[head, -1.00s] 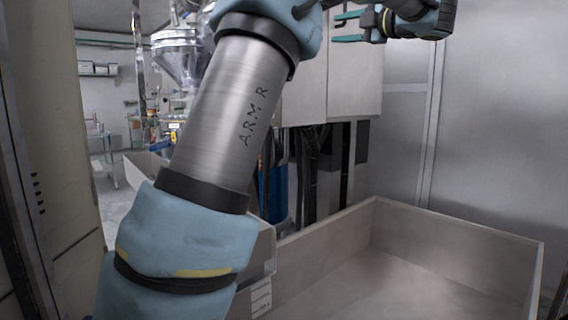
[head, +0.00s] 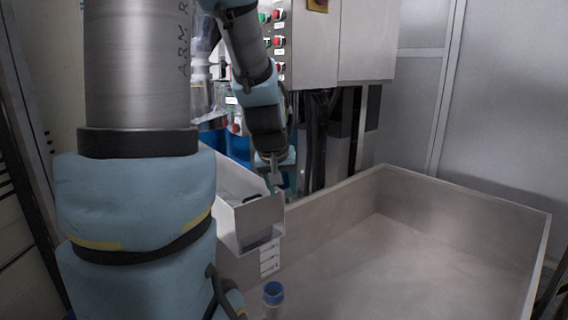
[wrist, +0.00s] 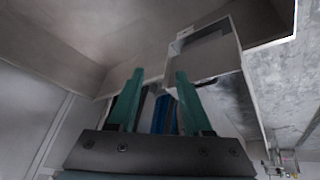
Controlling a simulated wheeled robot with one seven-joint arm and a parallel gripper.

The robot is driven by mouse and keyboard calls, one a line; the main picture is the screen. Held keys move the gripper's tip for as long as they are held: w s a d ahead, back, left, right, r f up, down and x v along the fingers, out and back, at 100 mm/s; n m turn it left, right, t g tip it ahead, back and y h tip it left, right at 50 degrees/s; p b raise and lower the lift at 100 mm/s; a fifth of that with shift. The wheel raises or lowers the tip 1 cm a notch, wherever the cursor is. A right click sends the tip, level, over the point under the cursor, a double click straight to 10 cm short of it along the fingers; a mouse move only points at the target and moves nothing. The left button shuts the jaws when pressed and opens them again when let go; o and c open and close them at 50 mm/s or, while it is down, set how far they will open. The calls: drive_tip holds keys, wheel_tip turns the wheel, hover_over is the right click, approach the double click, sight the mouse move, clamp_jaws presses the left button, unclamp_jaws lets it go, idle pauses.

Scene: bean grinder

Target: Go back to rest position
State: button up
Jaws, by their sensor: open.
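My gripper (wrist: 160,72) is open in the wrist view. Its two teal fingers stand apart with nothing between them. In the head view my arm bends down past the control panel (head: 272,45). There my gripper (head: 281,176) points down beside the grey metal chute (head: 262,218). Its fingers are partly hidden in that view, and I cannot tell whether they touch the chute.
A large open grey bin (head: 440,190) fills the lower right and looks empty. A clear bottle with a blue cap (head: 273,291) stands at the bottom, near my arm. A grey cabinet (head: 366,40) stands behind, with metal wall panels (head: 510,100) at right.

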drive_tip(key=s+a+f+g+y+p, duration=0.1)
drive_tip(key=s+a+f+g, duration=0.15)
drive_tip(key=s, duration=0.35)
drive_tip(key=s+a+f+g, duration=0.2)
drive_tip(key=s+a, duration=0.2)
drive_tip(key=s, duration=0.2)
wheel_tip(320, 180, up, 14)
drive_tip(key=p, duration=1.4)
drive_tip(key=shift+w+r+m, duration=0.15)
drive_tip(key=shift+r+m, duration=0.1)
drive_tip(key=shift+m, duration=0.15)
drive_tip(key=shift+d+t, duration=0.1)
drive_tip(key=shift+t, duration=0.15)
